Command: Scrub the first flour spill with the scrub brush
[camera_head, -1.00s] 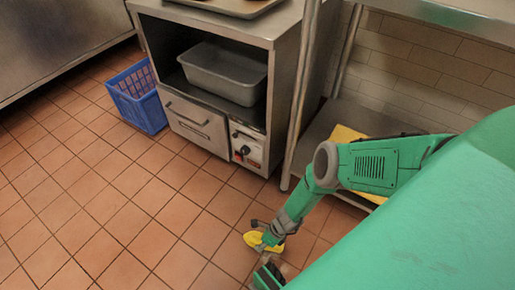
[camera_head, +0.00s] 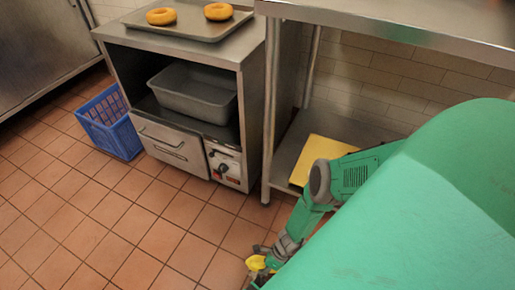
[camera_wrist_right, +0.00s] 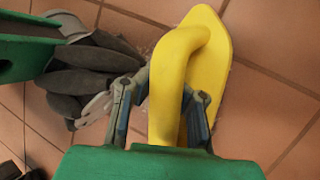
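The yellow scrub brush (camera_wrist_right: 208,62) lies flat on the tiled floor in the right wrist view, with its arched handle (camera_wrist_right: 170,85) rising toward me. My right gripper (camera_wrist_right: 162,108) has its two fingers on either side of this handle and is shut on it. In the head view the brush (camera_head: 257,263) and the right gripper (camera_head: 264,252) show small at the bottom edge, partly hidden by my green body. My left gripper is not in view.
A steel cabinet (camera_head: 255,112) holds a grey tub (camera_head: 197,95) and carries a tray (camera_head: 190,30) with two bagels. A blue crate (camera_head: 108,122) stands left of it. A steel table's leg (camera_head: 268,150) stands beside my right arm. The floor at left is clear.

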